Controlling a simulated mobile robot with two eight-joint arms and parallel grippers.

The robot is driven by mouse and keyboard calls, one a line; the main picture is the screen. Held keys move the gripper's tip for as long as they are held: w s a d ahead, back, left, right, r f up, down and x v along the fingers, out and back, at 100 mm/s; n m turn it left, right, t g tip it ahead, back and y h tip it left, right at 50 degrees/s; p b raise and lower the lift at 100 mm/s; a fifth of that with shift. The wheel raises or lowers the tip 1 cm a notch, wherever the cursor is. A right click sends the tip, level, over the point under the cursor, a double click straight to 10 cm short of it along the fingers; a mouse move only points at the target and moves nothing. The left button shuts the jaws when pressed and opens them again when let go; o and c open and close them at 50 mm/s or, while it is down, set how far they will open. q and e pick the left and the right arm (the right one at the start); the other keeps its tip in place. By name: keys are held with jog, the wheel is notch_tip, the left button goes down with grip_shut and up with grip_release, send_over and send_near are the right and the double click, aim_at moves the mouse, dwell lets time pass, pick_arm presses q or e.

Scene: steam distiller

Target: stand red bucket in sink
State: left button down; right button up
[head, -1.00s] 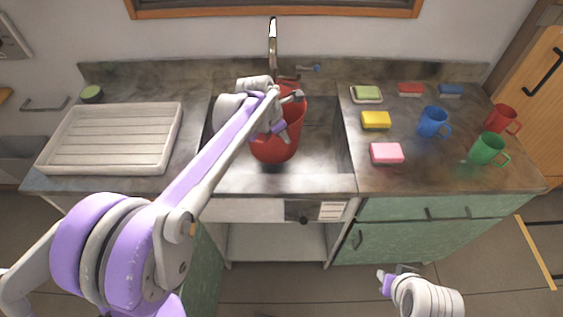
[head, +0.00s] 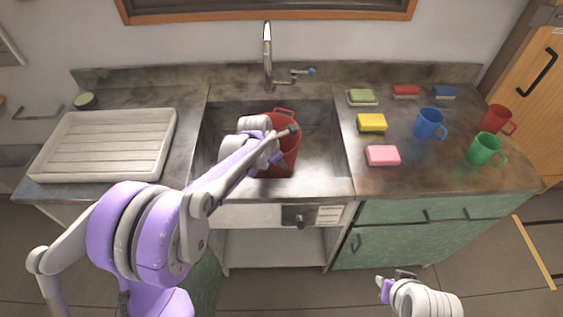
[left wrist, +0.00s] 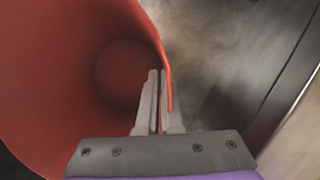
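The red bucket (head: 287,160) is inside the sink (head: 325,150) basin, roughly upright, near its middle. My left gripper (head: 277,152) reaches in from the left and partly hides the bucket. In the left wrist view, the gripper's two fingers (left wrist: 160,100) are closed on either side of the bucket's rim, with the bucket's round floor (left wrist: 130,72) showing inside. I cannot tell whether the base touches the sink floor. My right gripper (head: 394,280) is in front of the cabinet, away from the bucket; its opening is unclear.
The faucet (head: 267,50) stands behind the basin. A white drying rack (head: 105,145) is on the left counter. On the right counter are several sponges, such as a pink one (head: 383,155), and blue (head: 430,123), green (head: 484,149) and red (head: 494,119) mugs.

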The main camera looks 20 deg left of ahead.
pick_arm(q)
jog(key=shift+f, duration=0.2)
jog(key=c, duration=1.1)
grip_release()
jog(key=shift+r, duration=0.1)
jog(key=shift+r, duration=0.1)
jog(key=v, duration=1.2)
jog(key=s+m, duration=0.2)
jog(key=s, duration=0.1)
jog(key=s+m, duration=0.2)
jog(key=m, duration=0.1)
jog(key=s+m+y, duration=0.1)
jog(key=s+m, duration=0.2)
jog(key=shift+s+d+r+p, duration=0.35)
jog(key=shift+p, duration=0.05)
jog(key=s+f+m, duration=0.2)
jog(key=s+m, duration=0.4)
jog(key=s+f+m+t+y, duration=0.1)
jog(key=s+f+m, duration=0.1)
jog(key=s+m, duration=0.4)
jog(key=s+f+m, duration=0.2)
jog(key=s+m, duration=0.4)
jog(key=shift+a+f+m+y, duration=0.1)
jog(key=shift+a+m+y, duration=0.2)
jog(key=shift+a+m, duration=0.1)
